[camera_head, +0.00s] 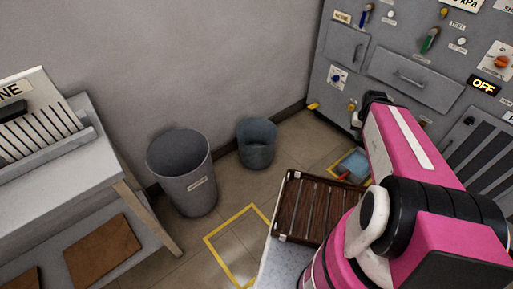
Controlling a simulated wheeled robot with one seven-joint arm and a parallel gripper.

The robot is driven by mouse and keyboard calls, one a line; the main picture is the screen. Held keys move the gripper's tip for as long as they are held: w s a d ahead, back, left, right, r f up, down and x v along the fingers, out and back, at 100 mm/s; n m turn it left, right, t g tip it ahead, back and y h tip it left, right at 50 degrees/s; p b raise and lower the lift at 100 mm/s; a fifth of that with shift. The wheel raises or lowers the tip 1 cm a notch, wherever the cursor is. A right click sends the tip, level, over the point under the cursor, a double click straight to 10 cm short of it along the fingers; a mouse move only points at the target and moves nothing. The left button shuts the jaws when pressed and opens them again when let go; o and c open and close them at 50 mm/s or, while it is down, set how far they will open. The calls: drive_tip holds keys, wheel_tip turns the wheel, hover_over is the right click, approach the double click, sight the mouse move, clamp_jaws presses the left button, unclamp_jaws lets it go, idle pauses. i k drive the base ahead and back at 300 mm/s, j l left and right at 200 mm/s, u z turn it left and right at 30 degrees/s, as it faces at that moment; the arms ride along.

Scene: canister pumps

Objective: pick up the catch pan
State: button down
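A small blue pan (354,162), which looks like the catch pan, sits low by the foot of the grey cabinet. A small red-orange piece shows at its lower left edge. Yellow floor tape runs beside it. My pink and black arm covers the area to its right and part of its surroundings. The dark far end of my arm, where my gripper (375,98) seems to be, is above the pan in the picture, in front of the cabinet. Its fingers cannot be made out. I cannot see anything held.
A brown slatted tray (291,222) lies in front of the pan, partly behind my arm. A grey bin (182,165) and a blue-grey bucket (257,146) stand by the wall. A grey bench (60,160) is at left. An empty yellow-taped square (210,240) marks the floor.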

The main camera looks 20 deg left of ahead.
sight(354, 167)
drive_tip(key=k+j+z, duration=0.5)
drive_tip(key=z, duration=0.2)
drive_tip(key=k+j+z, duration=0.1)
drive_tip(key=k+z, duration=0.25)
drive_tip(key=i, duration=0.1)
